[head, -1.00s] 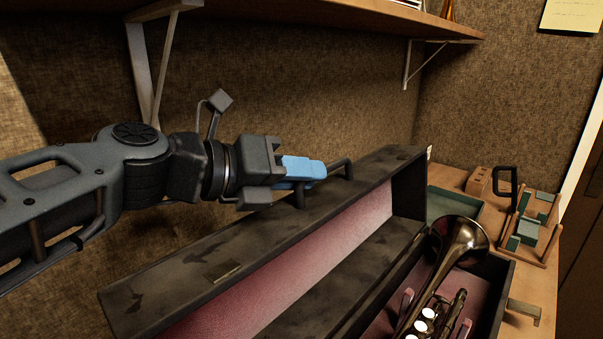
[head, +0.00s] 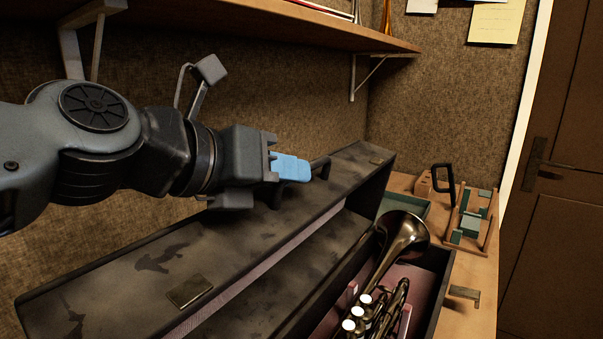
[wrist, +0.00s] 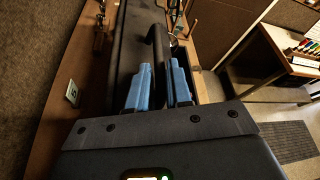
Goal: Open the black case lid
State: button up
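The black case (head: 439,306) lies on the bench with its lid (head: 110,280) raised at the back. A strip of pink lining shows inside the lid. A dark handle (head: 321,166) and a brass latch plate (head: 190,291) sit on the lid's upward-facing wall. My gripper (head: 292,168) has its blue fingers at the handle. In the wrist view the dark handle (wrist: 159,42) runs in between the two fingers (wrist: 160,88), which look closed on it. The contact itself is partly hidden. A brass trumpet (head: 405,240) rests in the pink-lined lower half.
A wooden shelf (head: 300,24) with brackets (head: 352,78) hangs above my arm. Right of the case are a green tray (head: 412,211), a wooden stand (head: 470,222) and a wooden block (head: 424,184). The bench's right edge is near; a door (head: 560,180) stands beyond.

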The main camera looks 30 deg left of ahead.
aim_at(235, 224)
jog(key=o, duration=0.3)
jog(key=shift+o, duration=0.2)
jog(key=shift+b+v, duration=0.85)
jog(key=shift+v, duration=3.05)
